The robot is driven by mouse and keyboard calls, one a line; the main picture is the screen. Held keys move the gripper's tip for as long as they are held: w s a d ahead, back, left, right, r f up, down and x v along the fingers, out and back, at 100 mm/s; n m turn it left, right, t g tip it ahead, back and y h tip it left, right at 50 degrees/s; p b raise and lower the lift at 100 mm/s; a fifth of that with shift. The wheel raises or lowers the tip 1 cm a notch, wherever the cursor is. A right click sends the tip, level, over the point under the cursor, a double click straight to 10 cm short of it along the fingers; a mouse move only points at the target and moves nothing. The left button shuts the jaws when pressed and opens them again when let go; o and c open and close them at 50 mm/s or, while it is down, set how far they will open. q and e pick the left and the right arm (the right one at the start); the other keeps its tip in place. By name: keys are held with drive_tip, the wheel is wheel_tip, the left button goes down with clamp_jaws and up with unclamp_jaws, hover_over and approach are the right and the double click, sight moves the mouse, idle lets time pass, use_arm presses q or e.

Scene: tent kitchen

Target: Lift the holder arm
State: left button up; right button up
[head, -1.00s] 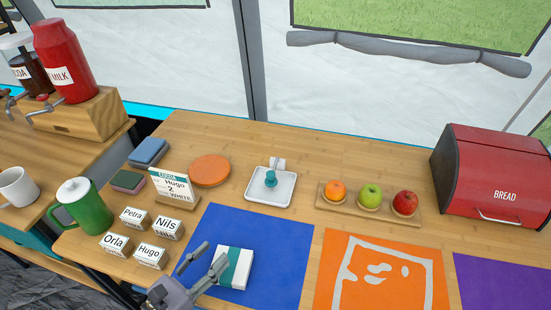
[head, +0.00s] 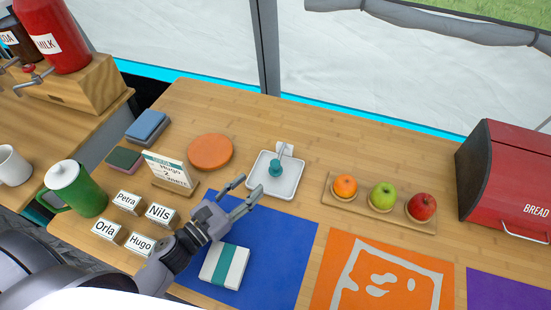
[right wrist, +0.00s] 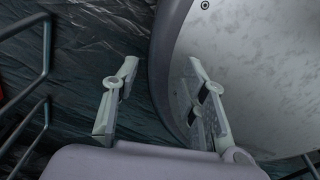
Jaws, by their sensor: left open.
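The holder (head: 292,188) is a white square tray on the wooden table, with a white upright post at its back. Its arm (head: 280,160) ends in a teal knob (head: 275,170) that sits low over the tray's middle; I cannot tell if it touches the tray. My left gripper (head: 247,187) is open and empty, just left of and in front of the holder, with its fingers pointing toward it, above the blue mat's edge. My right gripper (right wrist: 162,64) is open and empty in the right wrist view, away from the table over the dark floor.
A white pack with a teal band (head: 214,262) lies on the blue mat (head: 286,250). An orange disc (head: 210,152) and an order card (head: 166,170) stand left of the holder. A fruit board (head: 363,208) is to its right. Name blocks and a green jug (head: 80,190) are farther left.

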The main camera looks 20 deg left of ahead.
sight(273, 164)
use_arm(q)
drive_tip(key=p+x, duration=0.1)
drive_tip(key=x, duration=0.8)
drive_tip(key=shift+w+d, duration=0.1)
drive_tip(key=shift+w, duration=0.2)
drive_tip(key=shift+w+d+p, duration=0.25)
drive_tip(key=shift+w+p, duration=0.1)
drive_tip(key=shift+w, duration=0.25)
use_arm(e)
drive_tip(key=shift+w+d+r, duration=0.15)
drive_tip(key=shift+w+r, duration=0.65)
drive_tip(key=shift+r, duration=0.25)
drive_tip(key=shift+s, duration=0.1)
use_arm(q)
clamp_jaws()
